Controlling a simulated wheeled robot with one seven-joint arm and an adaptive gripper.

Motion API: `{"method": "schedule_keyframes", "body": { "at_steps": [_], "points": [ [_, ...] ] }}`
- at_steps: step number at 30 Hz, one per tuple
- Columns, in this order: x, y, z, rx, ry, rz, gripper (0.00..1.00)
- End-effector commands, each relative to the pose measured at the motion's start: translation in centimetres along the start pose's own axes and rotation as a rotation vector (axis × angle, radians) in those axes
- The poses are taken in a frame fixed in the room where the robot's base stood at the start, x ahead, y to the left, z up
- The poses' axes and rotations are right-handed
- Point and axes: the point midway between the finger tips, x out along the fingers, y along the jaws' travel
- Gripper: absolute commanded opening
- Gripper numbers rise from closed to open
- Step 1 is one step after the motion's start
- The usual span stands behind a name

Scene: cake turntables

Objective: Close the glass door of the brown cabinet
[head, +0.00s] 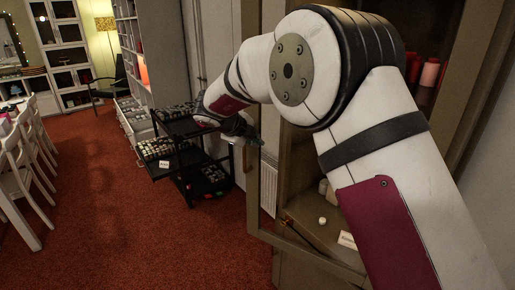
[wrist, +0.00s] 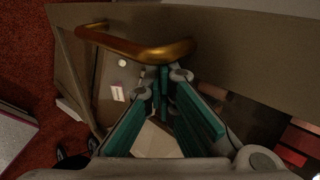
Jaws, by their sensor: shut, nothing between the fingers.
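The brown cabinet (head: 478,65) stands at the right of the head view, partly hidden behind my arm. Its glass door (head: 253,198) is open, its frame standing out on the left of the cabinet. My gripper (head: 257,140) is at the upper part of that door frame, small and partly hidden. In the wrist view my gripper (wrist: 167,82) shows teal fingers, shut and empty. A curved brass handle (wrist: 135,45) on the brown door frame (wrist: 245,50) lies just beyond the fingertips. I cannot tell whether they touch it.
A black cart (head: 200,165) with small items stands left of the door. White chairs (head: 20,165) line the left edge. Red carpet (head: 130,235) between them is clear. Red items (head: 430,72) sit on the cabinet's upper shelf; a small card (head: 347,240) is lower down.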

Motion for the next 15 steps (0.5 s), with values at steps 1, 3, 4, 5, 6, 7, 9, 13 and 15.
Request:
{"method": "schedule_keyframes", "body": {
  "at_steps": [1,3,4,5,6,7,9,13,15],
  "points": [
    [1.9,-0.8,0.5,0.024,0.019,-0.001,0.00],
    [3.3,-2.1,0.5,0.051,0.049,-0.001,0.00],
    [3.9,-2.6,0.5,0.064,0.063,-0.001,0.00],
    [4.5,-3.2,0.5,0.076,0.076,0.000,0.00],
    [5.3,-3.9,0.3,0.091,0.093,0.000,0.00],
    [5.9,-4.5,0.3,0.103,0.106,0.000,0.00],
    [7.0,-5.8,-0.1,0.106,0.111,-0.001,0.00],
    [9.0,-7.8,-0.5,0.104,0.109,0.000,0.00],
    [9.9,-8.7,-0.8,0.103,0.108,0.000,0.00]
  ]
}}
